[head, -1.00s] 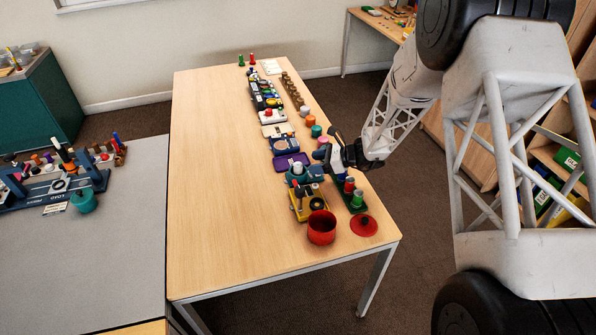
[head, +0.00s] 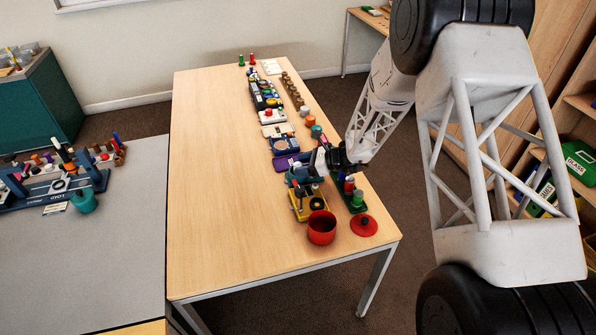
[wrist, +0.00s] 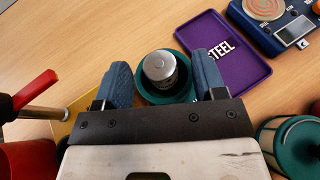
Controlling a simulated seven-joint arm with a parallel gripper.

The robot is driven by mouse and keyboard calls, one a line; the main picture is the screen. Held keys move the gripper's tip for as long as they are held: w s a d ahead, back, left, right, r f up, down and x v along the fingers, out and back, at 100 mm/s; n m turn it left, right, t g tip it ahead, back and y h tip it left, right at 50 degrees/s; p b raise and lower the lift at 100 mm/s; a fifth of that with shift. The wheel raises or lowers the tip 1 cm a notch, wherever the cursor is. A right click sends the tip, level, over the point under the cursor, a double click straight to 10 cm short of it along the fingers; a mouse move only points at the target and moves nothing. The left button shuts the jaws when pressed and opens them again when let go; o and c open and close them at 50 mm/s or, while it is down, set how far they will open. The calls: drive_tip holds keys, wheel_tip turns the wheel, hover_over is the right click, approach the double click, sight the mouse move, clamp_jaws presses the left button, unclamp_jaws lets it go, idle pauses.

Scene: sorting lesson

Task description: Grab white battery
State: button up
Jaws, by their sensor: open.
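A short pale grey-white cylinder with a silver top, which looks like the white battery (wrist: 160,68), stands upright in a round teal dish (wrist: 186,96) in the wrist view. My gripper (wrist: 162,64) is open, with one blue finger on each side of the cylinder. Gaps show between the fingers and the cylinder, and it is not gripped. In the head view my gripper (head: 318,164) is over the right side of the table, above the teal item; the cylinder cannot be made out there.
A purple tray marked STEEL (wrist: 232,68) lies just beyond the right finger. A blue device with a copper coil (wrist: 270,32) is farther off. A green round container (wrist: 297,140) stands close at right. A red pot (head: 321,229) stands near the front. The table's left half is clear.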

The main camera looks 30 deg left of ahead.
drive_tip(key=c, duration=1.1)
drive_tip(key=shift+o, duration=0.2)
wheel_tip(320, 180, up, 10)
idle(0.3)
idle(0.5)
